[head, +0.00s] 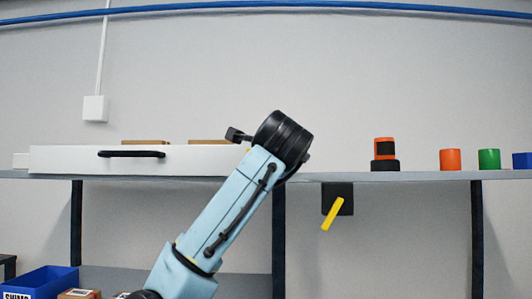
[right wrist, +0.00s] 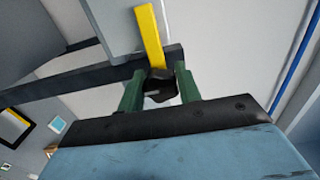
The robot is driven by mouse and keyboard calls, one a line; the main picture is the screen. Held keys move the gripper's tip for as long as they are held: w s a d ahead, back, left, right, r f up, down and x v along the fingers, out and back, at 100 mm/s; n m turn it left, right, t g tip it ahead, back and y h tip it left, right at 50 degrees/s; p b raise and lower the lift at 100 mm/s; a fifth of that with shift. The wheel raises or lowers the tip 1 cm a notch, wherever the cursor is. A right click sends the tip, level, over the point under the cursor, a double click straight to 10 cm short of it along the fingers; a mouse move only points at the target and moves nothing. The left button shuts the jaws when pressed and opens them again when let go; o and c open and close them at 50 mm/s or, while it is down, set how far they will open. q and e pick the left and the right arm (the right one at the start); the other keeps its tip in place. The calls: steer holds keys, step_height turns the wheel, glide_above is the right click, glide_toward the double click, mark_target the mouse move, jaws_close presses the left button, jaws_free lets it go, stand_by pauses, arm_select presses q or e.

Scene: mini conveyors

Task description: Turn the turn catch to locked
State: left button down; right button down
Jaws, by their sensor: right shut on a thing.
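The turn catch shows in the head view as a black plate (head: 345,190) under the shelf edge with a yellow lever (head: 332,214). The lever slants, its lower end to the left, and no gripper touches it in that view. In the right wrist view my right gripper (right wrist: 158,82) has its green fingers shut on a dark piece (right wrist: 158,88). A yellow bar (right wrist: 150,36) extends from that piece; I cannot tell whether it is the catch's lever. My left gripper is not visible in either view.
The grey shelf (head: 350,177) carries a white drawer front (head: 60,158) with a black handle, an orange and black device (head: 384,150), and orange (head: 450,160), green (head: 489,159) and blue (head: 522,160) cylinders. A blue bin (head: 42,283) sits low at left. My arm crosses the middle.

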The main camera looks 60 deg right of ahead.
steer(key=shift+f, duration=0.1)
steer(key=c, duration=1)
jaws_free()
steer(key=shift+o, duration=0.2)
steer(key=b+v, duration=0.3)
steer(key=v, duration=1)
steer(key=shift+s+a, duration=0.15)
steer(key=shift+s, duration=0.05)
steer(key=shift+w, duration=0.1)
